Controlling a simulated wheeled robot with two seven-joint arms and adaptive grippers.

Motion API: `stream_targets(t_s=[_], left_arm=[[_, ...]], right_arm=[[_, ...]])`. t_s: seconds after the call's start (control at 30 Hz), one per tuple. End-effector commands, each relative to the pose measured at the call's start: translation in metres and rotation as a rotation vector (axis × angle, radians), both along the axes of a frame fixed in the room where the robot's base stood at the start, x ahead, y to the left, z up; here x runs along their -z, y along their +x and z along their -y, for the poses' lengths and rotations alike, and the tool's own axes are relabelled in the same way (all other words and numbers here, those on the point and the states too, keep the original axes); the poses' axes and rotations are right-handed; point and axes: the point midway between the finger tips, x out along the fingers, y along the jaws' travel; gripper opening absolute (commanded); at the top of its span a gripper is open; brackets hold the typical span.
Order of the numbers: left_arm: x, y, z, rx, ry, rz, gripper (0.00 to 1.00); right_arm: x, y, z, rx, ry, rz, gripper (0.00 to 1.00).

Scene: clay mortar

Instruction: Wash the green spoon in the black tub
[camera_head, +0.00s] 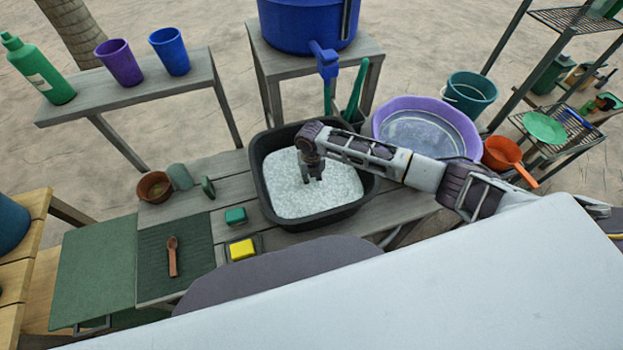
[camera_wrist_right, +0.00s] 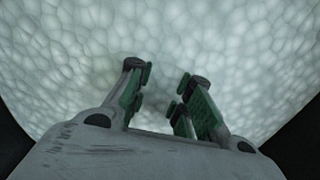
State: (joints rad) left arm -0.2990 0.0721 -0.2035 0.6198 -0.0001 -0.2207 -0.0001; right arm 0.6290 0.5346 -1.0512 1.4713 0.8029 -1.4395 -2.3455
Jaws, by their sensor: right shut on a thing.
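The black tub (camera_head: 262,190) stands on the grey wooden bench and is filled with white foam (camera_head: 330,198), which also fills the right wrist view (camera_wrist_right: 235,50). My right gripper (camera_head: 313,178) reaches down inside the tub, its fingertips at the foam. In the right wrist view its two fingers (camera_wrist_right: 163,95) have green pads with a gap between them. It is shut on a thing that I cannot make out. I cannot clearly see the green spoon. My left gripper is not in view.
A purple basin (camera_head: 470,118) and an orange pan (camera_head: 503,154) are right of the tub. A green sponge (camera_head: 235,215), a yellow sponge (camera_head: 242,249) and a brown pot (camera_head: 155,187) are left. A brown spoon (camera_head: 172,257) lies on the dark mat (camera_head: 200,237). A blue tap (camera_head: 326,62) hangs behind.

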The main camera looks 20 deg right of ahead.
Motion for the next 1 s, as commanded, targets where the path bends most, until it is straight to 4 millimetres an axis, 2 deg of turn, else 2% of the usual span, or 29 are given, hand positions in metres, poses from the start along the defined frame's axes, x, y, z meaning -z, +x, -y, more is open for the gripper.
stream_targets(t_s=[0.03,0.13,0.53,1.0], left_arm=[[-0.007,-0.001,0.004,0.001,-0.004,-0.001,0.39],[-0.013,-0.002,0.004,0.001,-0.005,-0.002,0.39],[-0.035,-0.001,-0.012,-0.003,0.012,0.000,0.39],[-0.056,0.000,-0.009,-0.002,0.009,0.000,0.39]], right_arm=[[-0.008,0.001,0.000,0.000,0.000,0.001,0.08],[-0.015,0.001,0.000,0.000,0.000,0.001,0.08],[-0.039,0.001,0.000,0.000,0.000,0.001,0.08],[-0.066,0.001,0.000,0.000,0.000,0.001,0.08]])
